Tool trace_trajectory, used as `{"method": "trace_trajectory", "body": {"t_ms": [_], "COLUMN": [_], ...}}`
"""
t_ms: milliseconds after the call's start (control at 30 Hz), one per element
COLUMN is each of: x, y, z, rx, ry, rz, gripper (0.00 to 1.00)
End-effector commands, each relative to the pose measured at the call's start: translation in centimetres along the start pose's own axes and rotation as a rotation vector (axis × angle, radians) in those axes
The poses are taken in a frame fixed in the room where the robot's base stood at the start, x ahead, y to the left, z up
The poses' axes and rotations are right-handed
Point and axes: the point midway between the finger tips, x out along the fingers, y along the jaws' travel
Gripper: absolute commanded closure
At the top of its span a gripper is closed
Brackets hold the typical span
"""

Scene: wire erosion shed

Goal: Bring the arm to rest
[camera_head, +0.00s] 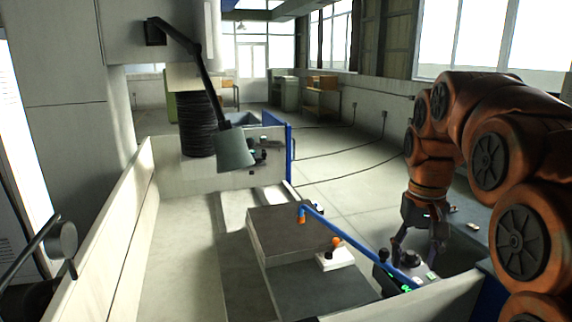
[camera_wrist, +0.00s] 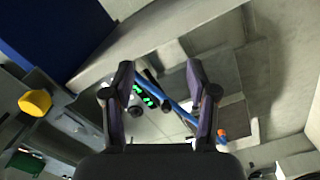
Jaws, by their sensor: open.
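My orange arm comes in from the right, bent, with its gripper (camera_head: 420,256) pointing down near a small control box (camera_head: 408,272) with green lights and dark knobs. In the wrist view my gripper (camera_wrist: 160,80) has its two fingers apart, with nothing held between them. The green-lit panel (camera_wrist: 145,97) shows beyond and between the fingers. Whether the fingertips touch anything is hard to tell.
A blue bar (camera_head: 355,242) slants over the dark grey block (camera_head: 290,232) and a white box (camera_head: 335,259) with an orange knob. A pale low wall (camera_head: 137,225) borders the left. A lamp (camera_head: 234,148) hangs behind. A yellow knob (camera_wrist: 35,102) shows left of the fingers.

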Motion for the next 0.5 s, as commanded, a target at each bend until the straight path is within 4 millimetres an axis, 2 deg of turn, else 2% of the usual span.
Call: {"method": "trace_trajectory", "body": {"t_ms": [33,500], "x": [0.5,6.8], "y": [-0.3,-1.8], "z": [1.4,12.5], "rx": [-0.011,-0.097], "ry": [-0.009,-0.055], "rz": [0.000,0.001], "gripper": [0.42,0.42]}}
